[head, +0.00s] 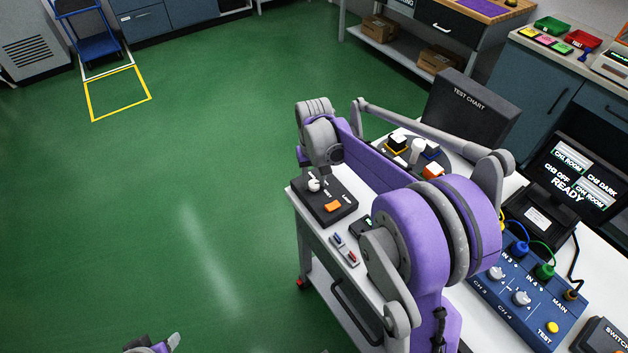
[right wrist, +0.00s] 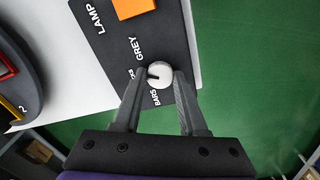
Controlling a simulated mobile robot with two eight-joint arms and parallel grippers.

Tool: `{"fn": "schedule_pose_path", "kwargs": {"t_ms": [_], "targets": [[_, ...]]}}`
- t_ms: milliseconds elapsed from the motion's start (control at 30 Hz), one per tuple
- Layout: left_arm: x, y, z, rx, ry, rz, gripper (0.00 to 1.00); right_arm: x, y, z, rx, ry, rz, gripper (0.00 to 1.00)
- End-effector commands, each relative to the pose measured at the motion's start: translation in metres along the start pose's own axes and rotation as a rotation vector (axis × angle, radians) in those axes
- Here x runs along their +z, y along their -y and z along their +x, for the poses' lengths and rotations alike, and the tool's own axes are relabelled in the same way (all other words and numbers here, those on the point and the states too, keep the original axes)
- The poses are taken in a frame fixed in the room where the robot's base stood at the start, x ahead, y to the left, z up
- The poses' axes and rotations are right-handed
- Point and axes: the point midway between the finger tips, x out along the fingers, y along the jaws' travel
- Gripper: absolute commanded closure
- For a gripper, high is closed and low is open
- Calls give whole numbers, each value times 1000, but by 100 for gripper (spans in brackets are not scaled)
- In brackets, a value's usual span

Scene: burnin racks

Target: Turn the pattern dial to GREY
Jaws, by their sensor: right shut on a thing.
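The pattern dial is a small round white knob (right wrist: 160,71) on a black control box (right wrist: 118,45), with labels BARS and GREY around it. Another label between these is partly covered and hard to read. A dark pointer mark on the knob points left in the right wrist view, between BARS and GREY. My right gripper (right wrist: 158,76) is shut on the knob, one finger on each side. In the head view, the knob (head: 314,185) sits at the box's far left, below my right gripper (head: 318,176). Only part of my left gripper (head: 155,345) shows at the bottom edge.
An orange button (head: 333,207) is on the same box, beside the LAMP label. A round turntable (head: 408,163) with blocks, a TEST CHART panel (head: 468,112) and a blue switch box (head: 527,300) stand nearby.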

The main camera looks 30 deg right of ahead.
Motion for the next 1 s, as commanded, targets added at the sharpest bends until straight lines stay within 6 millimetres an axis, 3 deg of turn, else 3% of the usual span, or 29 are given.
{"fn": "schedule_pose_path", "kwargs": {"t_ms": [500, 1000], "targets": [[6, 0, 7, 0, 4, 0, 50, 0, 0, 0, 0, -1, 417, 100], [7, 0, 8, 0, 5, 0, 50, 0, 0, 0, 0, -1, 554, 100]]}}
